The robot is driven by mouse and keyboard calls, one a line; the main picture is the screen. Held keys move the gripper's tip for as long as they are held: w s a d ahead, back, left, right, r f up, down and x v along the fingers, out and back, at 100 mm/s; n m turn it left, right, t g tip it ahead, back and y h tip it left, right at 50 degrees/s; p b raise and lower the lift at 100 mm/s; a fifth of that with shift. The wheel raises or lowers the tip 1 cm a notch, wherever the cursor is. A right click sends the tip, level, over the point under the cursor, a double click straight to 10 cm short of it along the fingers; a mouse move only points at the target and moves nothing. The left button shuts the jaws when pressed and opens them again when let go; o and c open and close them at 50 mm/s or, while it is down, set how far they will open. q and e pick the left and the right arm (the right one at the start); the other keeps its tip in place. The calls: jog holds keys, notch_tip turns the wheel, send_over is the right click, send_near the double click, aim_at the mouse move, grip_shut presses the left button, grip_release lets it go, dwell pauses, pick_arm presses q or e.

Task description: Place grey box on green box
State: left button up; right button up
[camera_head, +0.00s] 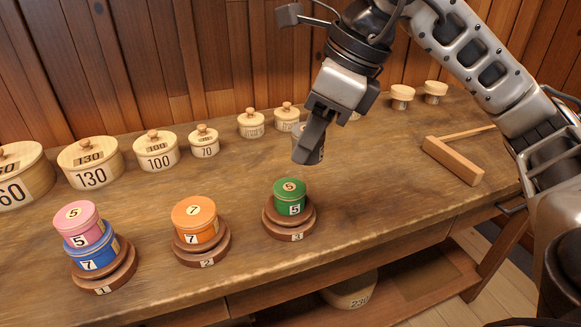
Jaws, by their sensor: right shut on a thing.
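The green box (289,196) is a small round lidded box marked 5. It sits on the round brown stand marked 3 (289,231), right of the other two stands. My right gripper (311,150) comes down from the top right and is shut on the grey box (321,154). The fingers hide most of the grey box, so only a small part shows. It is held above and slightly behind the green box, apart from it. My left gripper is not in view.
An orange box (194,220) sits on stand 2. A pink box (77,223) sits on a blue box (89,247) on stand 1. Several pale lidded boxes line the table's back. A wooden mallet-like tool (453,160) lies at right. The table right of stand 3 is clear.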

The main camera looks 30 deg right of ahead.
send_near(283, 186)
jog(key=shift+w+a+f, duration=0.3)
jog(key=shift+a, duration=0.15)
jog(key=shift+w+a+f, duration=0.3)
jog(key=shift+a, duration=0.15)
jog(key=f, duration=0.3)
jog(key=shift+w+d+f, duration=0.1)
jog(key=shift+w, duration=0.25)
jog(key=shift+f, duration=0.3)
jog(key=shift+f, duration=0.2)
jog(key=shift+f+b, duration=0.15)
jog(key=shift+b, duration=0.25)
jog(key=o, duration=0.9)
jog(key=shift+o, duration=0.2)
